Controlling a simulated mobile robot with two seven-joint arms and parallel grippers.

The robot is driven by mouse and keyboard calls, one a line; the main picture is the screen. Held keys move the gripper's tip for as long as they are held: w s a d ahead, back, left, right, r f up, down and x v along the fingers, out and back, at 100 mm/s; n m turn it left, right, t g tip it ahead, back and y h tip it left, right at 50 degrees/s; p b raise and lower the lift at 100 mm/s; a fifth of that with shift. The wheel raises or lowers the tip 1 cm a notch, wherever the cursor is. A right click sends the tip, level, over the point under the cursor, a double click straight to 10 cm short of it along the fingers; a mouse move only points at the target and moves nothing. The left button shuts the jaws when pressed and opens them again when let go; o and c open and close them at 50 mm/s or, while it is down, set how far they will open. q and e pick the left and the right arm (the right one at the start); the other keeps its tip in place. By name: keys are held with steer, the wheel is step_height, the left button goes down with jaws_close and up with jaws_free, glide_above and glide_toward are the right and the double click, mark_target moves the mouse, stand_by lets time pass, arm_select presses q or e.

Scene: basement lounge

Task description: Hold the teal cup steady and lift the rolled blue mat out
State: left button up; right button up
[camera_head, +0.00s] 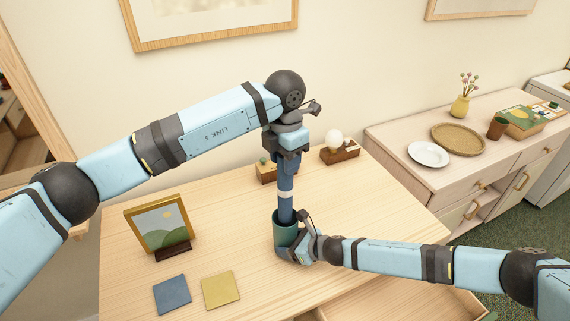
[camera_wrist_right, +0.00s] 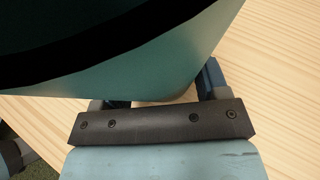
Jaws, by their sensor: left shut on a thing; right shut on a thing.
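The teal cup (camera_head: 284,229) stands upright on the wooden table. My right gripper (camera_head: 295,246) is shut on the cup low on its side; in the right wrist view the cup's teal wall (camera_wrist_right: 185,60) fills the top, between the two fingers (camera_wrist_right: 155,90). The rolled blue mat (camera_head: 286,204) is upright, with a pale band around it, and its lower end is inside the cup. My left gripper (camera_head: 287,157) points down from above and is shut on the top of the mat. The mat's bottom is hidden by the cup wall.
A framed picture (camera_head: 159,225) stands at the left of the table (camera_head: 235,235), with a blue square (camera_head: 172,294) and a yellow square (camera_head: 221,290) in front. Small wooden holders (camera_head: 340,151) stand behind. A sideboard (camera_head: 400,150) with a plate (camera_head: 429,154) is at right.

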arm_select(q)
steer(key=shift+r, duration=1.7)
arm_select(e)
steer(key=o, duration=1)
steer(key=shift+c, duration=0.2)
